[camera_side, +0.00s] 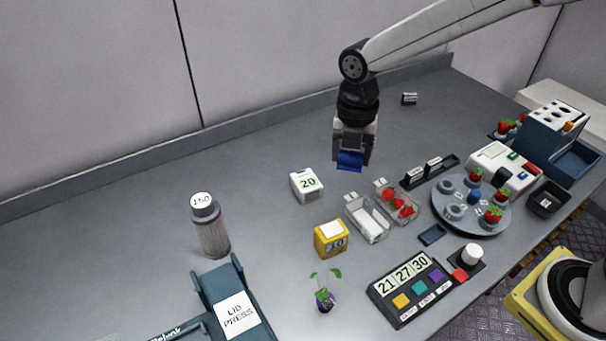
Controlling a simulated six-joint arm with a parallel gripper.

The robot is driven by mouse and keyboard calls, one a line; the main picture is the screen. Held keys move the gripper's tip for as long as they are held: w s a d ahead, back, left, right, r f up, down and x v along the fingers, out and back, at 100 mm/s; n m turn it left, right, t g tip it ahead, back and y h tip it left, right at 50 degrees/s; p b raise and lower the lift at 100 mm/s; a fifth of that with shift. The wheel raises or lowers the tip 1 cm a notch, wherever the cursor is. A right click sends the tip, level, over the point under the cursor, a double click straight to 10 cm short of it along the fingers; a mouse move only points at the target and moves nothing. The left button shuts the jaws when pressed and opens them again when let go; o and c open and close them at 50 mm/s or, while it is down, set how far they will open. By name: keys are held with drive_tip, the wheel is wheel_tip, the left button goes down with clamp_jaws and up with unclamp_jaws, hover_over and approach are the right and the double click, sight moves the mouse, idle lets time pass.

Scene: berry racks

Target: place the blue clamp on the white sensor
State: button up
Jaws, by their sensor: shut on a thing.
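My gripper (353,153) hangs above the middle of the table, pointing down. It is shut on a blue block, which I take to be the blue clamp (349,162); the fingers hide its upper part. No thing is plainly marked as the white sensor. A white box marked 20 (306,186) stands on the table, lower left of the gripper. A white device with small coloured parts (503,168) stands at the right, behind the round grey plate. The held block looks clear of the table and of both.
A clear tray (367,219) and a punnet with red berries (398,203) lie below the gripper. A yellow box marked 10 (331,239), a button panel (413,286) and a grey plate with berries (472,228) stand nearby. The left back table is clear.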

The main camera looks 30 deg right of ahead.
drive_tip(key=w+a+f, duration=0.2)
drive_tip(key=w+f, duration=0.1)
drive_tip(key=w, duration=0.3)
hover_over(306, 180)
drive_tip(key=f, duration=0.5)
drive_tip(key=shift+s+d, duration=0.1)
drive_tip(key=shift+s, duration=0.1)
drive_tip(key=shift+f, duration=0.2)
drive_tip(key=shift+w+f, duration=0.2)
drive_tip(key=shift+w, duration=0.05)
drive_tip(key=shift+f, duration=1.5)
drive_tip(key=shift+f, duration=0.15)
drive_tip(key=o, duration=1.2)
